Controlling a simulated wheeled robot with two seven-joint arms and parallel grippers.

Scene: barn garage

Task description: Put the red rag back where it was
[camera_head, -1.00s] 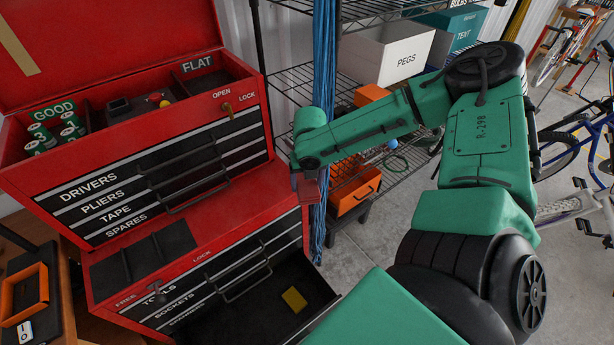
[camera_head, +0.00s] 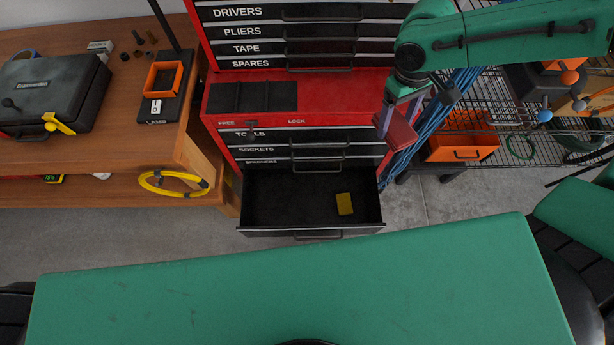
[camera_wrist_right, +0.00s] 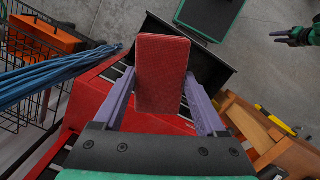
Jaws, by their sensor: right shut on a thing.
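The red rag (camera_head: 401,130) is a flat red slab held in my right gripper (camera_head: 400,112), at the right side of the tool chest's lower part. In the right wrist view the rag (camera_wrist_right: 162,75) stands between the two purple fingers of the right gripper (camera_wrist_right: 160,98), which is shut on it. The open bottom drawer (camera_head: 280,200) of the red tool chest (camera_head: 340,88) is below and left of the rag, with a yellow block (camera_head: 344,204) inside. A dark and green part at the right wrist view's right edge may be my left gripper (camera_wrist_right: 291,34); its jaws are unclear.
A wooden bench (camera_head: 110,107) with a dark case (camera_head: 52,92) stands left of the chest. Blue cables (camera_head: 428,118) hang close to the gripper on the right. A wire shelf with an orange bin (camera_head: 461,148) stands further right. Concrete floor shows beside the drawer.

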